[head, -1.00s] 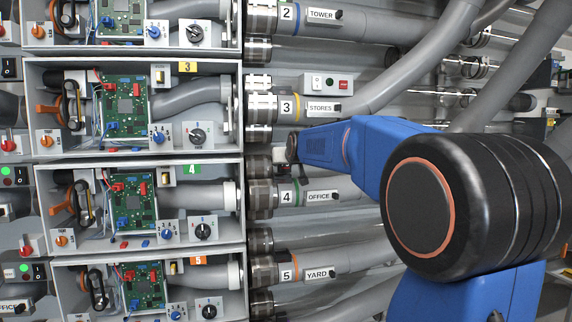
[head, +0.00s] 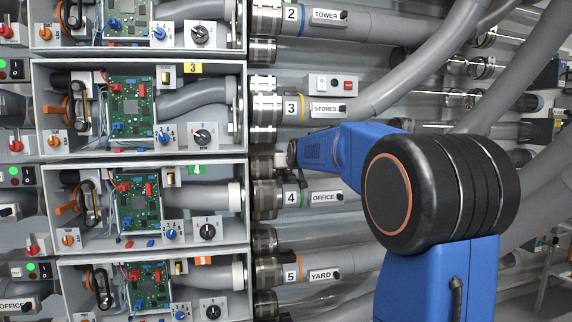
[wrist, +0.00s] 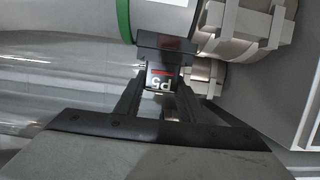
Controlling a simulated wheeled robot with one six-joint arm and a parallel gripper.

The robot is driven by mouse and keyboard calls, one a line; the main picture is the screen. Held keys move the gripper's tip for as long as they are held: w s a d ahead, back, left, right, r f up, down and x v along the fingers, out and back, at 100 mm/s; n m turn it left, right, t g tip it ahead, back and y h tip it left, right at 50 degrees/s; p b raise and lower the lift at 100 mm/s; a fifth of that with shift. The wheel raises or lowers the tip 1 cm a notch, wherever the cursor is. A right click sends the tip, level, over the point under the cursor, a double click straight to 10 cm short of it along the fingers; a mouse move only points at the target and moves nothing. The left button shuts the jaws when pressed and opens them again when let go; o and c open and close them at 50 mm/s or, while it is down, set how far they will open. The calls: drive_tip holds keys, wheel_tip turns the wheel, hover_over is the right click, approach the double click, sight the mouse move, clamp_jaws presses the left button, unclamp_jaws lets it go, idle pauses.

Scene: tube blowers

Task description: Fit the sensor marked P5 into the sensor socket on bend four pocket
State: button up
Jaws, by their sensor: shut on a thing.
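My gripper (wrist: 160,88) is shut on the sensor marked P5 (wrist: 157,82), a small dark block whose white lettering and red stripe appear upside down in the wrist view. A wider dark block (wrist: 165,42) lies at the sensor's far end, beside a grey pipe with a green ring (wrist: 123,20). I cannot tell whether that block belongs to the sensor or to a socket. In the head view, the pipe marked 4 OFFICE (head: 355,194) also has a green ring. My gripper is largely hidden there by my blue arm, just above this pipe's left end. No empty socket shows clearly.
Metal couplings (wrist: 240,28) stand close to the right of the sensor in the wrist view. Open boxes with green circuit boards, including box 4 (head: 196,169), are stacked at left. Pipe 3 STORES (head: 370,103) runs above my arm, and pipe 5 YARD (head: 365,262) below.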

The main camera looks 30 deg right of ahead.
drive_tip(key=shift+f, duration=0.5)
idle(0.7)
drive_tip(key=o, duration=1.1)
drive_tip(key=v, duration=1.7)
drive_tip(key=shift+s, duration=0.2)
